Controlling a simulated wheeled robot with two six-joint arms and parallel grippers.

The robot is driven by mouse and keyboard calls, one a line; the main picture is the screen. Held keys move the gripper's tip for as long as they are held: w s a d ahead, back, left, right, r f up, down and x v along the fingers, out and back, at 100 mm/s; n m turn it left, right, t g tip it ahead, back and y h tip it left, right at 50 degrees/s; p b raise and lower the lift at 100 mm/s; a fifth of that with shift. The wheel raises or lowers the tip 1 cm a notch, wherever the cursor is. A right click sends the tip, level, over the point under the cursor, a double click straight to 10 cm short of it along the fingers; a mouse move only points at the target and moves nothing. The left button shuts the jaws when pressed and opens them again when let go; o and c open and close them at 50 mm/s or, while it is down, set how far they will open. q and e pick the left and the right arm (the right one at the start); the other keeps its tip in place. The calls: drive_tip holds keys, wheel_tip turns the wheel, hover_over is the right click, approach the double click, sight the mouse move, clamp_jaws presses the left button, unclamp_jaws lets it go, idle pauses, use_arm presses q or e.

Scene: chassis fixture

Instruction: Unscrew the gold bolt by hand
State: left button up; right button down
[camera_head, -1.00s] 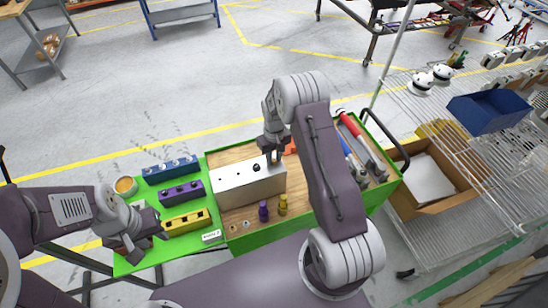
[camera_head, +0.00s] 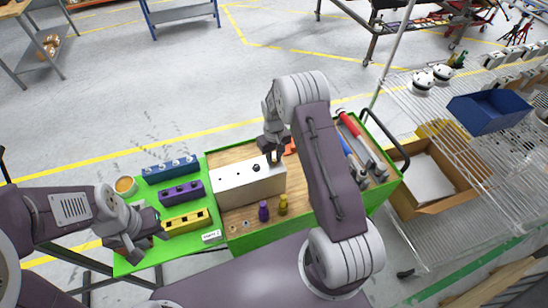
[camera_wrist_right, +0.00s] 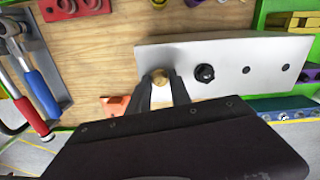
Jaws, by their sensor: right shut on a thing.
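The silver chassis block (camera_head: 235,187) lies on the wooden top of the green cart. In the right wrist view the gold bolt (camera_wrist_right: 160,77) sits at one end of the block (camera_wrist_right: 225,58), between the fingertips of my right gripper (camera_wrist_right: 162,88), which is shut on it. In the head view my right gripper (camera_head: 272,156) reaches down to the block's right end and hides the bolt. A black bolt (camera_wrist_right: 204,72) stands in the block beside it. My left gripper (camera_head: 138,240) hangs at the cart's left front edge; its fingers are too unclear to judge.
Blue (camera_head: 170,169), purple (camera_head: 181,192) and yellow (camera_head: 187,221) holders lie left of the block. A purple peg (camera_head: 263,211) and a yellow peg (camera_head: 283,205) stand in front of it. An orange piece (camera_wrist_right: 115,105) lies close by.

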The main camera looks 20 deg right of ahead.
drive_tip(key=n, duration=0.5)
drive_tip(key=shift+r+n, duration=0.15)
drive_tip(key=shift+n, duration=0.15)
drive_tip(key=n, duration=0.6)
drive_tip(key=shift+r+n, duration=0.1)
drive_tip(key=shift+n, duration=0.3)
drive_tip(key=n, duration=0.2)
drive_tip(key=shift+n, duration=0.3)
drive_tip(key=shift+n, duration=0.3)
drive_tip(key=n, duration=0.4)
drive_tip(key=shift+r+p, duration=0.1)
drive_tip(key=shift+p, duration=0.2)
drive_tip(key=n, duration=0.5)
drive_tip(key=shift+n, duration=0.4)
drive_tip(key=shift+r+p, duration=2.25)
drive_tip(key=shift+r, duration=0.75)
